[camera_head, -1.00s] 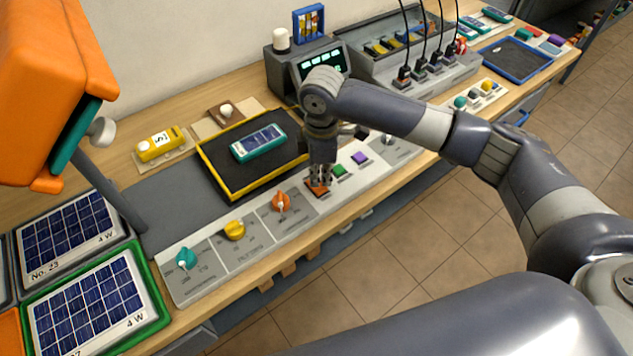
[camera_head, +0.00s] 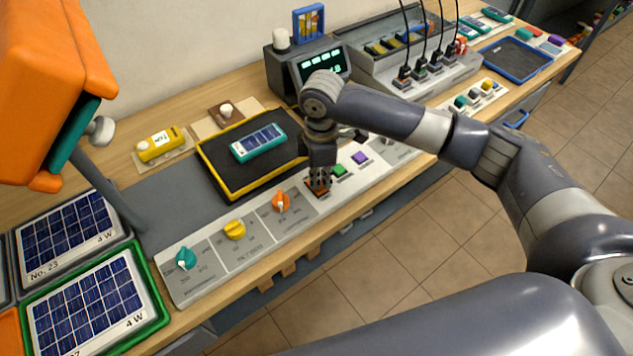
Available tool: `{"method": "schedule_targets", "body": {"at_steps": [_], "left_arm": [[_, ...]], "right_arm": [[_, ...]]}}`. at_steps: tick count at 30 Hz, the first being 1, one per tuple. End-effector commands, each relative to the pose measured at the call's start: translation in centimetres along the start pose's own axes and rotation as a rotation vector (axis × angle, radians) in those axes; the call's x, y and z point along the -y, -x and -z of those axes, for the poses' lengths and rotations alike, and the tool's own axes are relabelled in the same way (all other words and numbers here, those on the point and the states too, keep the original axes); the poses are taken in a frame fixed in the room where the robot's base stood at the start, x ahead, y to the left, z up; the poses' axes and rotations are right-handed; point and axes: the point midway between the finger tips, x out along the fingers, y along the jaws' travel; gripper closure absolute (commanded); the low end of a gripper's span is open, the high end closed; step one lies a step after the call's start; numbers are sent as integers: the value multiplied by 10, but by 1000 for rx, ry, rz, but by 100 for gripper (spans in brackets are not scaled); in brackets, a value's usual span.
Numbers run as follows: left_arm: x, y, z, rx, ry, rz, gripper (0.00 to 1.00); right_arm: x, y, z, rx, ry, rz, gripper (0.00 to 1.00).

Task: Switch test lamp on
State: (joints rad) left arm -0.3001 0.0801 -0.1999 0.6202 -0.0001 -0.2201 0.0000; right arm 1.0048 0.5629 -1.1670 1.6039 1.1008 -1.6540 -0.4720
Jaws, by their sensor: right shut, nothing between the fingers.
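My right gripper (camera_head: 319,184) is shut and empty, pointing down onto the orange switch (camera_head: 320,194) on the light grey control panel (camera_head: 216,264). The fingertips cover much of the switch and appear to touch it; the exact contact is hidden. A green button (camera_head: 340,170) and a purple button (camera_head: 360,157) sit to the right of it on the panel. A large orange lamp housing (camera_head: 50,80) on a grey post is at the upper left, cut off by the frame; I cannot tell whether it is lit. My left gripper is not in view.
Left of the switch are orange (camera_head: 281,202), yellow (camera_head: 235,230) and teal (camera_head: 186,258) knobs. Behind the panel, a yellow-edged black tray (camera_head: 226,185) holds a teal-framed solar panel (camera_head: 258,143). A meter with a lit display (camera_head: 322,64) stands behind my wrist.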

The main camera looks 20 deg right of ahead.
Motion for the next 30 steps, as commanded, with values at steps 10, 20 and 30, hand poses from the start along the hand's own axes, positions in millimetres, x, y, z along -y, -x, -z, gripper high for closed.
{"method": "schedule_targets", "body": {"at_steps": [10, 20, 30], "left_arm": [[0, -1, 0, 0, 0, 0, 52], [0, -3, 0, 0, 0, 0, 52], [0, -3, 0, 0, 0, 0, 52]], "right_arm": [[0, -6, 0, 0, 1, 1, 100], [0, -11, 0, 0, 1, 1, 100], [1, -15, 0, 1, 1, 2, 100]]}}
